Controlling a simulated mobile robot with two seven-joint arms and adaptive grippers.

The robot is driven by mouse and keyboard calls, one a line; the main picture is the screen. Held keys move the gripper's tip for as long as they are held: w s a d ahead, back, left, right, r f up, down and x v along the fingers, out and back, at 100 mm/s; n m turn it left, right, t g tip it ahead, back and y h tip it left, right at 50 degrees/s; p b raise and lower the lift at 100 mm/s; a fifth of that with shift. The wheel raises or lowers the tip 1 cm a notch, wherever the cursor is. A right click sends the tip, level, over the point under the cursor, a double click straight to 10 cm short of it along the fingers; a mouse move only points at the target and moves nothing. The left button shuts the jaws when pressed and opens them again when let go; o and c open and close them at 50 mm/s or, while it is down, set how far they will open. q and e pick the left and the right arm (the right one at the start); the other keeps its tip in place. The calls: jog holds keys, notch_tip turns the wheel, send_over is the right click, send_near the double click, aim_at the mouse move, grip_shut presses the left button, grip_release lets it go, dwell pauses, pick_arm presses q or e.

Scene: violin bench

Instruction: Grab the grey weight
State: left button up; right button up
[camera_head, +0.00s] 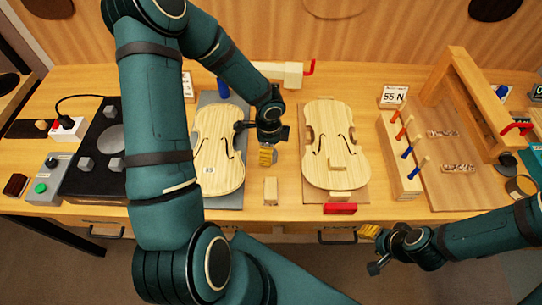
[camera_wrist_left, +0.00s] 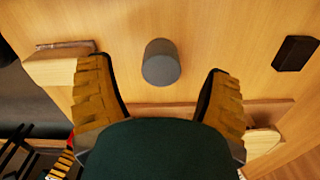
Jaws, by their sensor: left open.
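The grey weight (camera_wrist_left: 161,62) is a plain cylinder on the wooden bench top in the left wrist view. It lies between the lines of my left gripper's two fingers, with clear gaps on both sides and no contact visible. My left gripper (camera_wrist_left: 158,80) is open and empty. In the head view my left gripper (camera_head: 268,156) is over the bench between the two violin bodies, and I cannot make out the weight there. My right gripper (camera_head: 372,248) is low at the front edge, with its fingers apart and nothing between them.
A violin body (camera_head: 218,150) lies left of my left gripper, and another (camera_head: 335,130) lies right. A small wooden block (camera_head: 270,190) stands in front. A peg rack (camera_head: 400,155) and a wooden frame (camera_head: 478,95) are at the right. A control box (camera_head: 48,185) sits far left.

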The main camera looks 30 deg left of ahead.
pick_arm(q)
jog(key=f, duration=0.4)
jog(key=shift+w+d+f+b, duration=0.2)
jog(key=shift+b, duration=0.15)
grip_shut()
jog(key=shift+r, duration=0.1)
